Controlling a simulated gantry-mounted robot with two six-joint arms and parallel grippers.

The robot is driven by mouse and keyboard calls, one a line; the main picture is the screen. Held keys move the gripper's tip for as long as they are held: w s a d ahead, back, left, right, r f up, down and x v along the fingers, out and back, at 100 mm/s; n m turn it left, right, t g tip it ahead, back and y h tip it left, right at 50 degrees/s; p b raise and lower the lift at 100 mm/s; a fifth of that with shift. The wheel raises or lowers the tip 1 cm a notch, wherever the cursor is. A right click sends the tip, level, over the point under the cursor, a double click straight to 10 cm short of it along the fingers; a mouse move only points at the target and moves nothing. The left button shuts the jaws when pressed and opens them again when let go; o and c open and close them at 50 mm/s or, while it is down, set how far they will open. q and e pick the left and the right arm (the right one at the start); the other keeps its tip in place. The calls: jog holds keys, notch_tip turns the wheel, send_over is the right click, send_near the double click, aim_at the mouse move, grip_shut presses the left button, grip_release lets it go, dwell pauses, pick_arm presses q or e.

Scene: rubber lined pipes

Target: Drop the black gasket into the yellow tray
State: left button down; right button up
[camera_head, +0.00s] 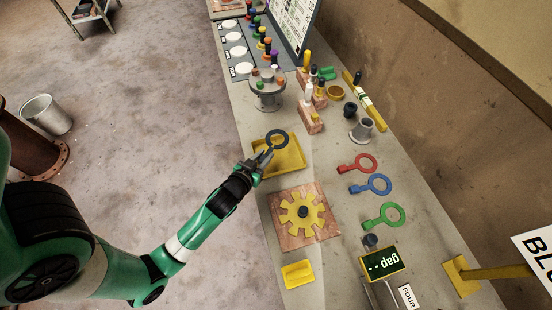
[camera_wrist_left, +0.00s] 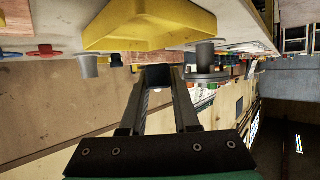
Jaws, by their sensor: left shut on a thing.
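My left gripper (camera_head: 264,157) is shut on the black gasket (camera_head: 285,136), a dark ring that it holds out past its fingertips. In the head view, the gasket overlaps the far part of the yellow tray (camera_head: 296,166). The gap between gasket and tray is hard to judge from this view. In the left wrist view, the tray (camera_wrist_left: 150,30) shows at the top, with the fingers (camera_wrist_left: 157,75) below it in the picture. The gasket cannot be made out clearly there. My right gripper is not in view.
A grey flanged stand (camera_head: 267,98) with coloured pegs is beyond the tray. A yellow gear (camera_head: 295,222) on a copper-coloured plate is on its near side. Red (camera_head: 367,162), blue (camera_head: 382,185) and green (camera_head: 392,215) ring tools lie to the right. Bench space between tray and rings is clear.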

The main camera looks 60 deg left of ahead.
pick_arm(q)
notch_tip(320, 180, down, 3)
jog(key=shift+f+b, duration=0.1)
jog(key=shift+b, duration=0.95)
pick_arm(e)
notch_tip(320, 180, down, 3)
pick_arm(q)
jog(key=c, duration=0.6)
grip_release()
jog(key=v, duration=1.1)
jog(key=shift+s+d+r+p, duration=0.15)
jog(key=shift+r+p, duration=0.15)
jog(key=shift+p, duration=0.1)
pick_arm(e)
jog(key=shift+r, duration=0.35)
